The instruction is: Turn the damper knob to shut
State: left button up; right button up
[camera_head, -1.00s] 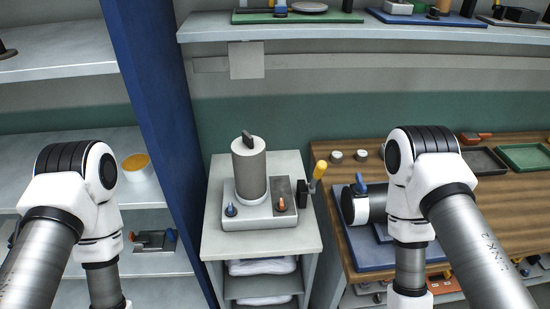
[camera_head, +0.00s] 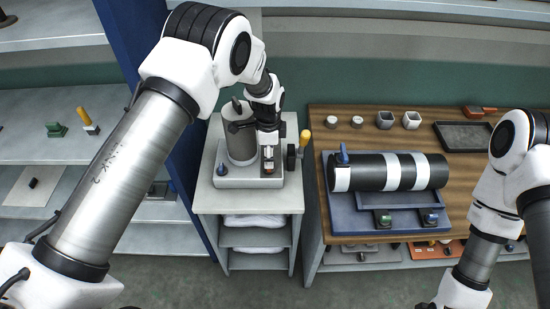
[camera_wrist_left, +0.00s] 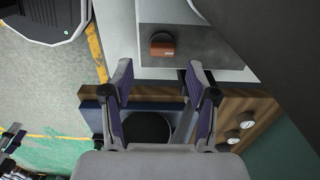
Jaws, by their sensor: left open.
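The machine on the small white stand has a grey cylinder (camera_head: 241,139) with a dark knob (camera_head: 237,104) on top. An orange-brown knob (camera_wrist_left: 162,45) on a grey panel shows in the left wrist view; in the head view my gripper largely covers that corner. No label tells which is the damper knob. My left gripper (camera_head: 268,157) is over the base's right part. In the wrist view its fingers (camera_wrist_left: 161,88) are apart and empty, with the orange-brown knob beyond their tips, untouched. My right gripper is out of view.
A yellow-handled lever (camera_head: 304,140) stands at the machine's right side. A wooden bench (camera_head: 318,125) on the right holds a black-and-white roll (camera_head: 388,172) on a blue base. A blue upright (camera_head: 125,60) and shelves (camera_head: 40,170) stand on the left.

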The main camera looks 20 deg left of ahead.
pick_arm(q)
jog(key=f, duration=0.2)
jog(key=f+p, duration=0.1)
jog(key=f, duration=0.1)
jog(key=shift+w+a+f, duration=0.15)
jog(key=shift+w+f, duration=0.2)
jog(key=shift+f, duration=0.1)
jog(key=shift+r, duration=0.1)
jog(key=shift+s+r, duration=0.1)
jog(key=shift+s, duration=0.2)
jog(key=c, duration=1.1)
grip_shut()
